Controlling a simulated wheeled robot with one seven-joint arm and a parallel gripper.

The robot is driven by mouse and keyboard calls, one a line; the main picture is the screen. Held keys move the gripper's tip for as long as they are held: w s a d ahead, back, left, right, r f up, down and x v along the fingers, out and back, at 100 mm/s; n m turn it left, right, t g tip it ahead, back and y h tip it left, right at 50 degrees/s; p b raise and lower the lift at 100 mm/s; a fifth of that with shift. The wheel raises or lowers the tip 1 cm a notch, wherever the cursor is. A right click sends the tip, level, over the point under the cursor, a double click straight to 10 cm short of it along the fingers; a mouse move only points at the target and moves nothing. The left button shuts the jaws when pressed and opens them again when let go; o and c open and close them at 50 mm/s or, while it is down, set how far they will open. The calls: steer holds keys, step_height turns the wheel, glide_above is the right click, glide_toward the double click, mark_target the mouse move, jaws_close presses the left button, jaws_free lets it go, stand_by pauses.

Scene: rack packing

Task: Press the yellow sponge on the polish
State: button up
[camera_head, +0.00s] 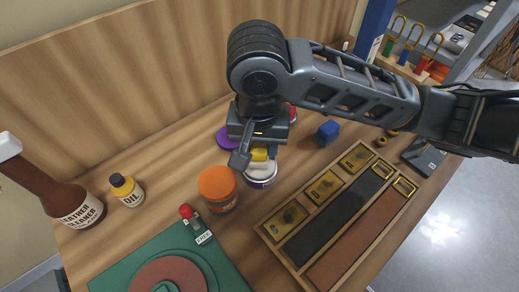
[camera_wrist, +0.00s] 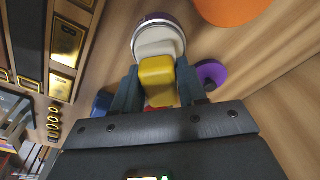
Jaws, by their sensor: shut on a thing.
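My gripper (camera_head: 254,146) is shut on the yellow sponge (camera_head: 260,154) and points down over the work surface. In the wrist view the sponge (camera_wrist: 157,76) sits between the two dark fingers. Just beyond it is a round open tin (camera_head: 261,180), with pale contents that look like the polish (camera_wrist: 158,42). The sponge overlaps the tin's near part in both views. Whether it touches the polish, I cannot tell. The gripper hides part of the sponge and tin in the head view. A purple lid (camera_head: 228,138) lies apart from the tin.
An orange-lidded jar (camera_head: 217,188) stands close left of the tin. A blue block (camera_head: 327,132) is behind. An oil bottle (camera_head: 127,190), leather cleaner (camera_head: 76,206) and green turntable (camera_head: 165,262) are left.

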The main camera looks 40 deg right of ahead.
steer(key=shift+r, duration=2.2)
